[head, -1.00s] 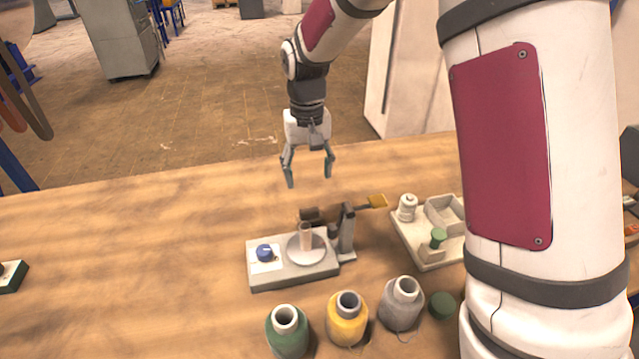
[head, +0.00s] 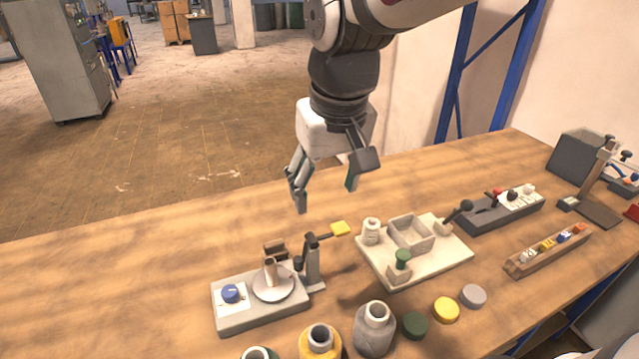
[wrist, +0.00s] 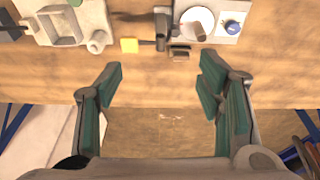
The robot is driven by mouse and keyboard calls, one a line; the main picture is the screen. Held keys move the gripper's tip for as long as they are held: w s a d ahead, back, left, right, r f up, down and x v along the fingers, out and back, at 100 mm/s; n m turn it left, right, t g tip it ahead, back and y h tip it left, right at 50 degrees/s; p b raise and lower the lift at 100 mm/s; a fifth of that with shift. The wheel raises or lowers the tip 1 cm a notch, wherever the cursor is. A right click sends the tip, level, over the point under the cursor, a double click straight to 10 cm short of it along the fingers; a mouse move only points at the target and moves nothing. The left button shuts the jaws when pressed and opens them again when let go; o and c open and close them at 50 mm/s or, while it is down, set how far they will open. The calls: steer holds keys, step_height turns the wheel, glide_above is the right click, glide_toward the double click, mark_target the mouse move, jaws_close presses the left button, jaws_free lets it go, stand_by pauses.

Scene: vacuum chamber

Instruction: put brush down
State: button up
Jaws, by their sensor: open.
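My gripper (head: 326,196) is open and empty, held above the far part of the wooden bench; its spread fingers also show in the wrist view (wrist: 162,78). Ahead of it is a grey device (head: 262,311) with a blue knob, a round plate and a dark upright post. A yellow-tipped piece (head: 340,229) sticks out from the post on a dark handle; it also shows in the wrist view (wrist: 129,45). A small brown block (head: 275,250) sits behind the plate. I cannot tell which of these is the brush. Neither is between my fingers.
A cream tray (head: 440,262) with a white bottle, a square box and a green-topped piece stands right of the device. A grey bottle (head: 375,330) and a yellow bottle (head: 320,345) stand in front, with loose caps nearby. The bench's left is clear.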

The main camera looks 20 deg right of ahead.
steer(key=s+d+t, duration=0.1)
steer(key=s, duration=1)
steer(key=shift+s+d+r+t, duration=0.2)
steer(key=shift+d+t, duration=0.2)
steer(key=shift+s+f, duration=0.1)
steer(key=shift+s, duration=0.15)
steer(key=shift+c, duration=0.6)
steer(key=shift+s, duration=0.1)
steer(key=c, duration=0.4)
steer(key=w+n, duration=0.1)
steer(key=w, duration=0.1)
steer(key=w+n, duration=0.2)
steer(key=w, duration=0.1)
steer(key=w+a+n+g, duration=0.1)
steer(key=w, duration=0.1)
steer(key=shift+w+r, duration=0.2)
steer(key=shift+c, duration=0.5)
steer(key=n+g, duration=0.4)
steer(key=n, duration=1)
glide_above(274, 243)
step_height(274, 243, down, 17)
step_height(274, 243, down, 8)
steer(key=shift+w+d+r, duration=0.1)
steer(key=shift+w+r, duration=0.05)
steer(key=shift+r, duration=0.05)
steer(key=shift+f+p, duration=0.4)
steer(key=shift+f, duration=2.2)
